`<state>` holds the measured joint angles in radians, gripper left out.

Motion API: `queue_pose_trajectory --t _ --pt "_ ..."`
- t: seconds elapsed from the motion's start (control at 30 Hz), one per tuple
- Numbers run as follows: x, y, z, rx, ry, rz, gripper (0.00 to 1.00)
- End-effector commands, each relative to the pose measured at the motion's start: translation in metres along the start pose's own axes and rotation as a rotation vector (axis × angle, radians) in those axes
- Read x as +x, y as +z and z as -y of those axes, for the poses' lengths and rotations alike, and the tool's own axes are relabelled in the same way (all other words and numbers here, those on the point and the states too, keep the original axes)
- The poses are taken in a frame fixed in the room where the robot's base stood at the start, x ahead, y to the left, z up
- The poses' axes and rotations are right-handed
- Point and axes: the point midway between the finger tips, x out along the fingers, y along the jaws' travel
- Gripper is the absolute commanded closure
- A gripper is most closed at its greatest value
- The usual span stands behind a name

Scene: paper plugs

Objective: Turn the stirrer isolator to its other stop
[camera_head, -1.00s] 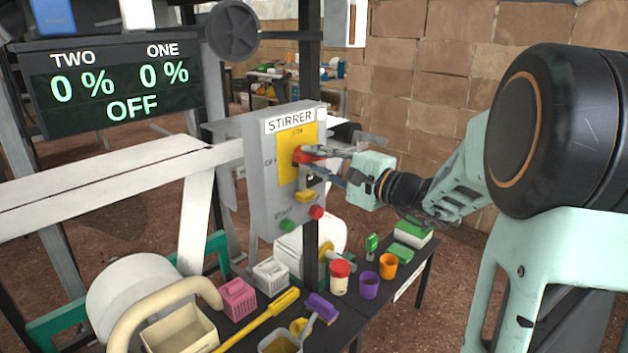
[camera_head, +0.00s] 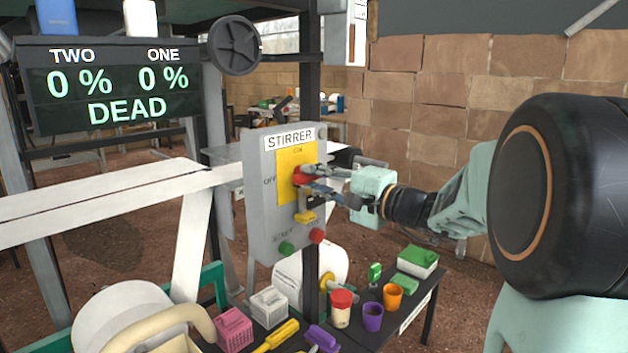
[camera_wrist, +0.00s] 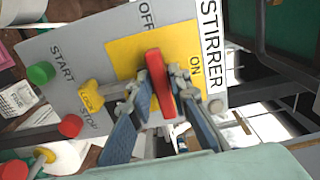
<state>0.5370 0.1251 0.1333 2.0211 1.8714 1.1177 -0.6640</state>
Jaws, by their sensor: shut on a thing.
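The stirrer isolator is a red handle (camera_head: 301,176) on a yellow plate (camera_head: 288,160), on the grey STIRRER box (camera_head: 262,225). My gripper (camera_head: 312,180) reaches it from the right. In the wrist view the gripper (camera_wrist: 165,78) is shut with one finger on each side of the red handle (camera_wrist: 158,85). There the handle lies roughly along the line toward the OFF label (camera_wrist: 147,14), with the ON label (camera_wrist: 195,68) to its side. The fingers partly hide the handle in the head view. The display (camera_head: 115,85) reads DEAD, with 0 % for TWO and ONE.
Below the isolator are a yellow LOCK tab (camera_head: 305,217), a green START button (camera_head: 286,248) and a red STOP button (camera_head: 317,236). A black table (camera_head: 405,325) with cups and boxes stands beneath. A dark post (camera_head: 309,80) rises behind the box.

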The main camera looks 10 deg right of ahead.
Motion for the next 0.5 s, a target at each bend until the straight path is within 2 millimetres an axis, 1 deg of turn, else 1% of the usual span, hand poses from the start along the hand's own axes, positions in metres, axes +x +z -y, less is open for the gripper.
queue_pose_trajectory --t 0.03,0.13,0.17,0.4,0.5 --pt "-0.0005 -0.0007 -0.0005 -0.002 0.001 -0.002 0.82" --pt "-0.0005 -0.0006 -0.0004 -0.001 0.001 -0.001 0.71" --pt "-0.0004 -0.0006 -0.0004 -0.001 0.001 -0.001 0.7" --pt "-0.0005 -0.0003 -0.0002 0.0 0.0 -0.001 0.7" --pt "-0.0053 -0.0007 -0.0002 0.0 0.001 -0.002 0.7"
